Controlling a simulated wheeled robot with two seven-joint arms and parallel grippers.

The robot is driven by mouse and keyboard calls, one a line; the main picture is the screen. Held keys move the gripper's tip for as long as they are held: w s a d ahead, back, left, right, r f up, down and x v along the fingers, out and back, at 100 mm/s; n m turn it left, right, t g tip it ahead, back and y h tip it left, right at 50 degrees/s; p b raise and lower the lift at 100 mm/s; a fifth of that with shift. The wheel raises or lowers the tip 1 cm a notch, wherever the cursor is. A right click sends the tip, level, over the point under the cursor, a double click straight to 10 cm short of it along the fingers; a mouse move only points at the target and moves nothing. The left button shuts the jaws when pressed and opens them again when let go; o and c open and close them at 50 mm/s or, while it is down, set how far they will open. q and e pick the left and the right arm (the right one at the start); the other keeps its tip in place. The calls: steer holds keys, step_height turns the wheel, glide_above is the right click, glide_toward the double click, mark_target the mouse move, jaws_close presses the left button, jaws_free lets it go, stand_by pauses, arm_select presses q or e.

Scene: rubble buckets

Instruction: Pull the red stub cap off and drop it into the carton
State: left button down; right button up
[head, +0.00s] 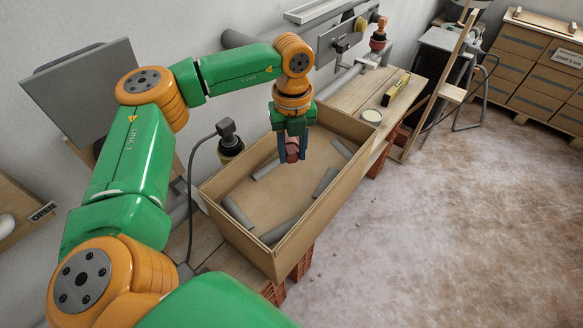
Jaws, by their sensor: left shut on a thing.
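My left gripper (292,158) points down over the open cardboard carton (283,252). It is shut on a small dull-red cap (292,149), which shows between its fingers. The cap looks to be inside the carton's outline, clear of the walls; its exact height above the bottom is hard to tell. Several grey pipe pieces lie in the carton, among them one at the near left (237,213) and one at the right (325,181). My right gripper is not in view.
The carton stands on a plank bench (352,92) along the wall. A dark device (229,138) with a cable stands left of the carton. The floor at right is open.

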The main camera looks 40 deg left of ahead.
arm_select(q)
steer(key=shift+c, duration=2.1)
jaws_free()
steer(key=shift+s+r, duration=0.15)
steer(key=shift+s, duration=0.1)
steer(key=shift+w, duration=0.1)
step_height(320, 180, up, 7)
steer(key=shift+r+b, duration=0.1)
steer(key=shift+b, duration=0.55)
